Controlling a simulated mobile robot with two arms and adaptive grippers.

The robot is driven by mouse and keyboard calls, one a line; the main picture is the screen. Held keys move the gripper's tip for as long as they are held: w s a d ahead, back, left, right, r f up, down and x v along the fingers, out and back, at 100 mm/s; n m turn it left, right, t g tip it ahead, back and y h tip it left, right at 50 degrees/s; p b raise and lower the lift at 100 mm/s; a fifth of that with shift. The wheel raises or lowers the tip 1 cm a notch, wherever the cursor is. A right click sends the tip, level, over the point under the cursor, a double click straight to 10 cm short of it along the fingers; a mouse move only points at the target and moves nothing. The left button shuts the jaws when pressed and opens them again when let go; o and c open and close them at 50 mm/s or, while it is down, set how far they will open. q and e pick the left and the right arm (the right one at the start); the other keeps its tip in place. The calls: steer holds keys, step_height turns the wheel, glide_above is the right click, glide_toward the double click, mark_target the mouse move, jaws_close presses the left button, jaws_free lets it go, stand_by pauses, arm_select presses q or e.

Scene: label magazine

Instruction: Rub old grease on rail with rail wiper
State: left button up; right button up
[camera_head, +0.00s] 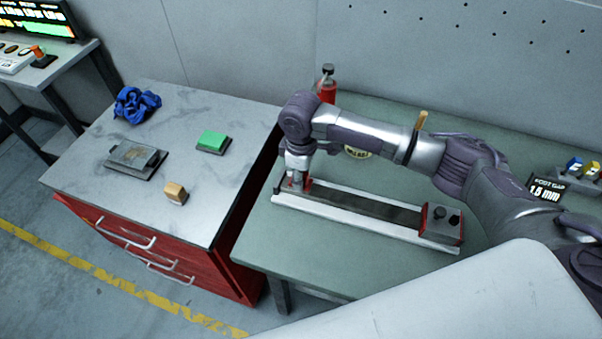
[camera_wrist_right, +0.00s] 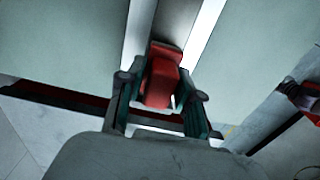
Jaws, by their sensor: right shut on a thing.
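The rail (camera_head: 355,212) is a long pale track with a dark channel on the green bench, with a grey and red block (camera_head: 441,223) at its right end. A dark brownish band lies along the channel; I cannot tell how much of it is grease. My right gripper (camera_head: 297,183) points down at the rail's left end. It is shut on a red piece, apparently the rail wiper, which shows between the fingers in the right wrist view (camera_wrist_right: 163,80). The wiper's underside is hidden, so contact with the rail is unclear. My left gripper is not in view.
A red bottle (camera_head: 327,90) stands behind my right arm. A gap sign (camera_head: 546,189) is at the right. On the red cabinet at left lie a blue cloth (camera_head: 137,104), a green block (camera_head: 213,141), a tan block (camera_head: 175,193) and a grey pad (camera_head: 134,156).

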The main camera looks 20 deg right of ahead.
steer(key=shift+w+a, duration=0.2)
steer(key=shift+a, duration=0.1)
steer(key=r, duration=0.1)
steer(key=p, duration=0.1)
steer(key=r+p, duration=0.1)
steer(key=shift+w+a+r, duration=0.25)
steer(key=shift+w+r, duration=0.05)
steer(key=shift+w, duration=0.05)
steer(key=shift+s+r+p, duration=0.1)
steer(key=shift+r+p, duration=0.1)
steer(key=shift+p, duration=0.2)
steer(key=shift+s+d+r+p, duration=0.15)
steer(key=shift+r+p, duration=0.4)
steer(key=shift+p, duration=0.05)
steer(key=shift+s+d+r+p, duration=0.15)
steer(key=shift+r+p, duration=0.4)
steer(key=shift+w+a+r+p, duration=0.1)
steer(key=shift+w+r+p, duration=0.05)
steer(key=shift+r+p, duration=0.3)
steer(key=shift+w+a+r+p, duration=0.1)
steer(key=shift+w+r+p, duration=0.05)
steer(key=shift+r+p, duration=0.25)
steer(key=shift+r, duration=0.35)
steer(key=shift+s+d+r, duration=0.1)
steer(key=shift+s+r, duration=0.2)
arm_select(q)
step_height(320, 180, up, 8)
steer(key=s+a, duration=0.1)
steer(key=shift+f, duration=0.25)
